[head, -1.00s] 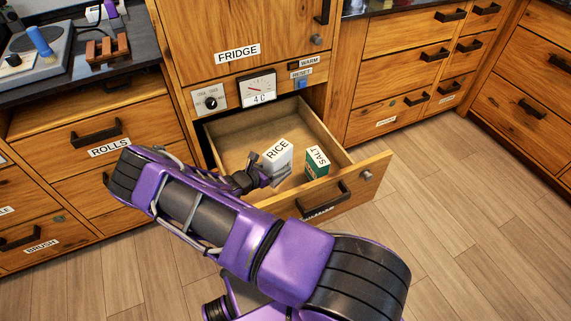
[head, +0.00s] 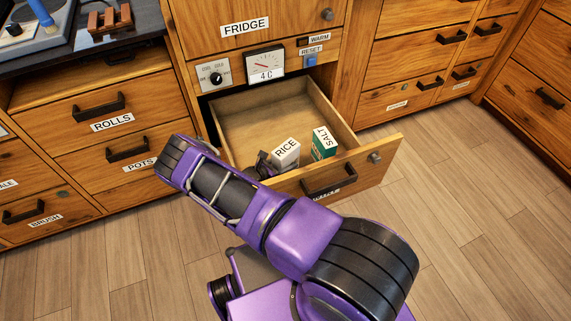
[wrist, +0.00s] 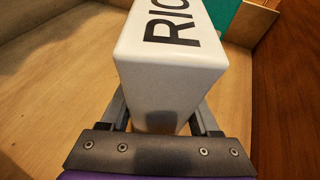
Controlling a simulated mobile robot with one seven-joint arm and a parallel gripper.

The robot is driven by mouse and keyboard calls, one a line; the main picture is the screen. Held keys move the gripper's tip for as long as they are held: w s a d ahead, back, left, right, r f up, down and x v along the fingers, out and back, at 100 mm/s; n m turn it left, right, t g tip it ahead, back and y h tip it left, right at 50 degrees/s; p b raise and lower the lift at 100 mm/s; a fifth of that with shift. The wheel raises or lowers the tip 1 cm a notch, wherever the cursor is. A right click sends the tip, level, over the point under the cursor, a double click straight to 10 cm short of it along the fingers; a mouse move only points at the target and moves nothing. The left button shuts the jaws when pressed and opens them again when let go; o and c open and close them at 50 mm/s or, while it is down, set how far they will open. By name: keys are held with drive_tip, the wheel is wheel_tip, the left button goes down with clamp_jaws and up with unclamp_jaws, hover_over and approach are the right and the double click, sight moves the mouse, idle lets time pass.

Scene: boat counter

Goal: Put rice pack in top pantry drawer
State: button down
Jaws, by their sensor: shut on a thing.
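The white rice pack (head: 286,153) is inside the open drawer (head: 256,103) below the fridge dial panel, near its front. My gripper (head: 264,166) is shut on the rice pack from the left. The wrist view shows the white pack (wrist: 172,75) between the two grey fingers, with part of its lettering visible. The drawer's wooden floor (wrist: 60,90) shows around it. Whether the pack touches the floor is unclear. The drawer front's own label is partly hidden and unreadable.
A green and white salt pack (head: 324,143) stands in the drawer just right of the rice. The back of the drawer is empty. Closed drawers labelled ROLLS (head: 112,122) and POTS (head: 140,164) are at the left. The floor at the right is clear.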

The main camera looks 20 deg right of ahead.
drive_tip(key=shift+f, duration=0.15)
drive_tip(key=shift+c, duration=0.6)
unclamp_jaws()
drive_tip(key=shift+a+r, duration=0.25)
drive_tip(key=shift+a, duration=0.1)
drive_tip(key=p+v, duration=0.1)
drive_tip(key=v, duration=1)
drive_tip(key=shift+s, duration=0.2)
drive_tip(key=shift+a, duration=0.1)
